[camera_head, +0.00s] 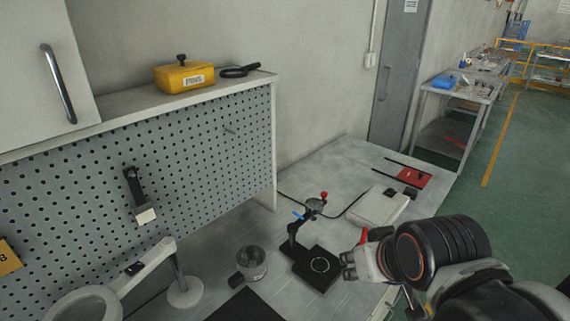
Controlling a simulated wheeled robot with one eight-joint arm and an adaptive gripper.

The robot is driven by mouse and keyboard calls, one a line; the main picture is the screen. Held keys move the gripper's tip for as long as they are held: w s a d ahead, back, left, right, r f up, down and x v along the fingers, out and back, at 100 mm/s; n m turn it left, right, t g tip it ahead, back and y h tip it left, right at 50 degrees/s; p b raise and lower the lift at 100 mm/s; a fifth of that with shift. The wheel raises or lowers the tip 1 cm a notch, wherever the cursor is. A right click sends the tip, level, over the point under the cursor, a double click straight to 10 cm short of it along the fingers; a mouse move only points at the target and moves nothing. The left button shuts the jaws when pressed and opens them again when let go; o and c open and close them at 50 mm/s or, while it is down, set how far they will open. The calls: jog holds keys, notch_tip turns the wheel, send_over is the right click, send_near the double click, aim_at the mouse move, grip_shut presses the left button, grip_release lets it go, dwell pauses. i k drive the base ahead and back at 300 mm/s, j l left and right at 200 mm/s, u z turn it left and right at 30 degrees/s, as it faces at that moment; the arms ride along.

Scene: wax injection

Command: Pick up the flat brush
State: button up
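A flat brush (136,192) with a dark handle and a pale, squarish lower end appears to hang on the grey pegboard (205,140) at the left. It hangs slightly tilted, with the pale end down. My gripper (350,265) is at the lower right, above the worktable and just right of a small black stand. It is well to the right of the brush and apart from it. The gripper is seen from the side and its fingers are small, so its opening is unclear. I see no brush in it.
The worktable (335,160) holds a black stand (315,265) with a red knob, a metal cup (251,264), a white box (377,206) and a red plate (413,178). A magnifier lamp (183,290) stands below the brush. A yellow box (184,77) sits on the shelf above.

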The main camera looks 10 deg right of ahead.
aim_at(144, 212)
jog(key=u, duration=1.25)
